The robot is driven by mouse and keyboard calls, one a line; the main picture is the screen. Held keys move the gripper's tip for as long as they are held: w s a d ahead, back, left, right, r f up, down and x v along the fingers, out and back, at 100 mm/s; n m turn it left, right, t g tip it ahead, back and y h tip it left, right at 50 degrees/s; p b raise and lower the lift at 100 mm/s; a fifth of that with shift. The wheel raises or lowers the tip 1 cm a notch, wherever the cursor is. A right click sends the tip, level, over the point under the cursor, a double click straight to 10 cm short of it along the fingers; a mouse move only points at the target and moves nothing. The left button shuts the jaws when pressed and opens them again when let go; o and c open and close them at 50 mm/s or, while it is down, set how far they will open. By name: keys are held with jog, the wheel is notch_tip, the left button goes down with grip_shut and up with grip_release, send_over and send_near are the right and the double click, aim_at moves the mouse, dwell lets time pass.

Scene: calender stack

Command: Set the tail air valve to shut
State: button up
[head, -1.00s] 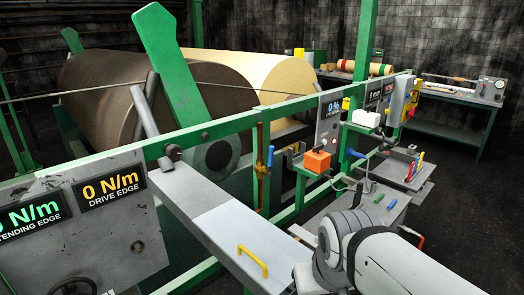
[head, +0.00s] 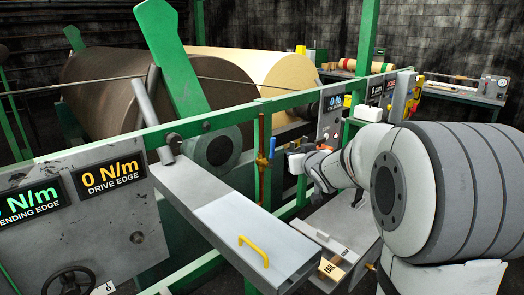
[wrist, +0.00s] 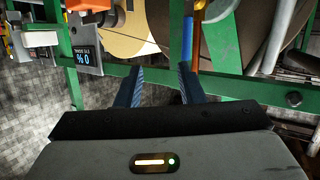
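The tail air valve appears to be the blue lever (head: 272,147) on a thin copper pipe (head: 262,165) by the green frame. The lever stands upright, roughly along the pipe. In the wrist view, which is upside down, the blue lever (wrist: 187,38) is beside the orange-brown pipe (wrist: 196,48), just beyond my right fingertip. My gripper (wrist: 160,67) is open, with nothing between its fingers. In the head view my gripper (head: 288,148) is small and dark, close to the right of the lever. I cannot tell whether it touches.
The green rail (head: 230,117) runs behind the valve, with large rolls beyond. A grey cover with a yellow handle (head: 252,250) lies in front. A box with a TAIL label (head: 332,268) is below my arm. A display panel (head: 331,115) stands to the right.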

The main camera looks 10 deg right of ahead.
aim_at(274, 146)
jog(key=w+a+f+n+y, duration=0.1)
jog(key=w+a+y, duration=0.1)
jog(key=w, duration=0.2)
jog(key=w+a+f+n+t+y+p, duration=0.1)
jog(key=w+a+y, duration=0.1)
jog(key=w, duration=0.3)
jog(key=w+a+f+n+y, duration=0.1)
jog(key=w+y, duration=0.1)
jog(key=w, duration=0.3)
jog(key=shift+a+t+y, duration=0.3)
jog(key=shift+a, duration=0.1)
jog(key=shift+c, duration=0.2)
grip_shut()
